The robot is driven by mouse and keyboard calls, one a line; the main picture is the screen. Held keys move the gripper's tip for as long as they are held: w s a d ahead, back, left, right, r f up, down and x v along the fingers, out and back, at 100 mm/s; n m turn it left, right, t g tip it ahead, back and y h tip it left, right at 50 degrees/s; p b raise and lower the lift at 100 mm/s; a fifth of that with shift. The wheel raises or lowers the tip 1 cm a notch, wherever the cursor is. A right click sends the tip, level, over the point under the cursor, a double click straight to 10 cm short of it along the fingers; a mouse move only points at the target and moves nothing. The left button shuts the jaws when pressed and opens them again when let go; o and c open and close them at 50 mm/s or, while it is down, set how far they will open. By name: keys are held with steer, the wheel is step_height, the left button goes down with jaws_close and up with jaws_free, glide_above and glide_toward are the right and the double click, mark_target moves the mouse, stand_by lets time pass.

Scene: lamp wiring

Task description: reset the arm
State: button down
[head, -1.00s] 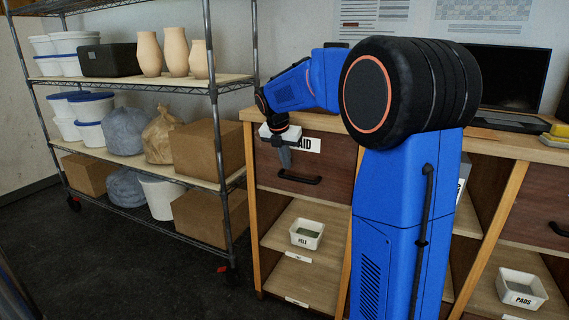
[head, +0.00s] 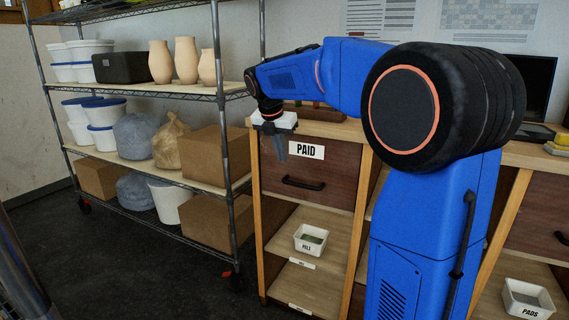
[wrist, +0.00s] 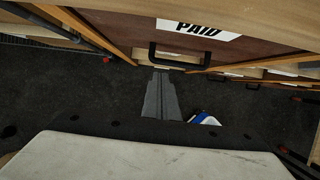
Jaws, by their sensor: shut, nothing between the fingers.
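My gripper (head: 280,148) hangs pointing down in front of the upper left of the drawer marked PAID (head: 330,168) in the head view. Its fingers are together with nothing between them. In the wrist view, the closed fingers (wrist: 161,97) point at the dark floor, just left of and below the black drawer handle (wrist: 180,57). The drawer looks shut, and its handle (head: 303,184) is clear of the fingers in the head view. My blue arm reaches left from the large black joint and hides part of the desk.
A wire shelf rack (head: 221,110) with pots, tubs and boxes stands left of the desk. A small white bin (head: 311,239) sits on the shelf below the drawer, and a PADS bin (head: 528,299) is at lower right. Dark floor (head: 130,265) is open in front of the rack.

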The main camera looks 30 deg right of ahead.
steer(key=s+a+f+m+y, duration=0.1)
steer(key=s+a+f+m, duration=0.1)
steer(key=s+m, duration=0.65)
steer(key=s+a+f+m+y, duration=0.1)
steer(key=s+a+f+m, duration=0.2)
steer(key=s, duration=1)
steer(key=s+a+f+m+t, duration=0.1)
steer(key=s+f+m, duration=0.4)
steer(key=s+m, duration=0.2)
steer(key=s+a+f+m+t+y, duration=0.1)
steer(key=s+a+f+m, duration=0.1)
steer(key=s+f+m, duration=0.4)
steer(key=s+m, duration=0.1)
steer(key=s, duration=0.2)
steer(key=shift+s, duration=0.25)
steer(key=shift+a, duration=0.1)
